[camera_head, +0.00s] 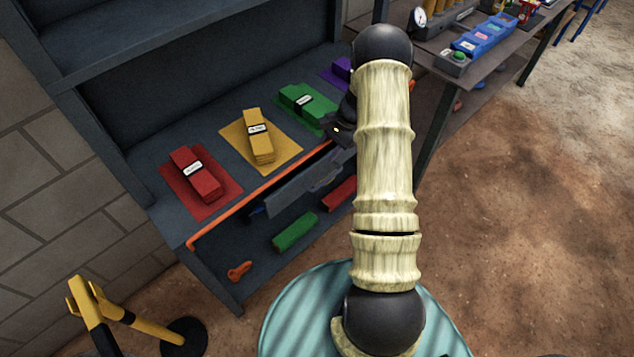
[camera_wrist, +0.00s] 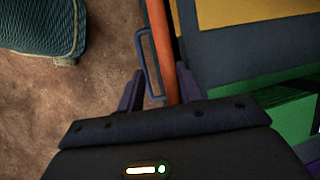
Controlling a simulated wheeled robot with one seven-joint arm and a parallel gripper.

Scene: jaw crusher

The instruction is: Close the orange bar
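The orange bar (camera_head: 262,193) runs along the front edge of the shelf's upper deck in the head view. In the wrist view the orange bar (camera_wrist: 162,45) comes down from the top edge to between my fingertips, with a thin dark blue loop handle (camera_wrist: 145,50) beside it on the left. My gripper (camera_wrist: 161,70) is open, one finger on each side of the bar and handle. No grip on either shows. In the head view my arm hides most of the gripper and the bar's right end.
Lower down are a green block (camera_head: 295,232) and a red block (camera_head: 341,191). A yellow-black post (camera_head: 140,325) stands at the front left. Open floor lies right.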

